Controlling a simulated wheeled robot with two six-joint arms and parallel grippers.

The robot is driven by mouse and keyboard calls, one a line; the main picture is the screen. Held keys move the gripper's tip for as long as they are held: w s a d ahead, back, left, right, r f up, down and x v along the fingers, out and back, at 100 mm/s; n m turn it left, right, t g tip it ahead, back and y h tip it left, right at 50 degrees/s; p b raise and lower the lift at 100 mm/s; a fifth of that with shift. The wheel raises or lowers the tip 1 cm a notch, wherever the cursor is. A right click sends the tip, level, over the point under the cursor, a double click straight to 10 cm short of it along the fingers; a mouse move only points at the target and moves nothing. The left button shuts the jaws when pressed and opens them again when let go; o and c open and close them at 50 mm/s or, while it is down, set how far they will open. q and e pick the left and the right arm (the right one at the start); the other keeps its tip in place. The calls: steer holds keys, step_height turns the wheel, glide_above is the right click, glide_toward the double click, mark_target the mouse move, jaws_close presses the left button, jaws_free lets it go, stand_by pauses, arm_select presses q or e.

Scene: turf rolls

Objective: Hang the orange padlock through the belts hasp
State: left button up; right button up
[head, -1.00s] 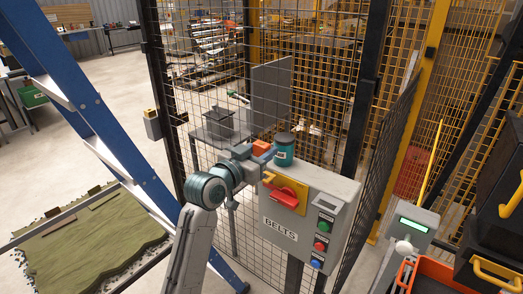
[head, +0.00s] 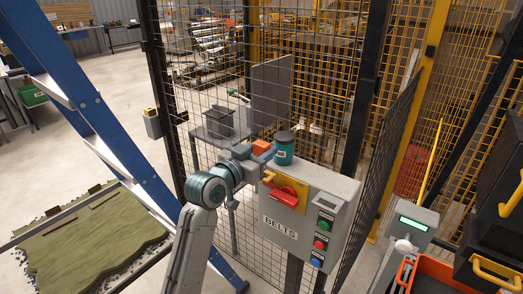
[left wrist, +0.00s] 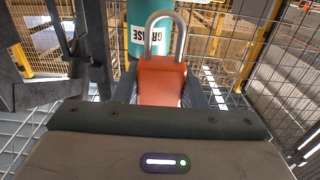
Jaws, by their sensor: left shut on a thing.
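The orange padlock (head: 262,148) is in my left gripper (head: 258,154), at the top left of the grey BELTS box (head: 310,215). In the left wrist view the padlock (left wrist: 162,82) stands between the fingers with its grey shackle (left wrist: 165,35) pointing away from the gripper. The gripper is shut on its body. The box front carries a yellow plate (head: 270,181) with a red rotary handle (head: 288,194). The padlock is above the yellow plate and apart from it. The hasp hole is too small to make out. My right gripper is not in view.
A teal grease can (head: 284,150) stands on top of the box, close beside the padlock; it also shows behind the shackle in the left wrist view (left wrist: 137,40). Wire mesh fence (head: 215,80) stands behind the box. A blue ladder (head: 90,110) stands at left.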

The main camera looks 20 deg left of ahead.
arm_select(q)
steer(key=shift+f+b, duration=0.45)
steer(key=shift+f, duration=0.25)
steer(key=shift+f+b, duration=1.15)
steer(key=shift+f, duration=0.6)
steer(key=o, duration=1.1)
steer(key=b+v, duration=0.3)
steer(key=v, duration=0.8)
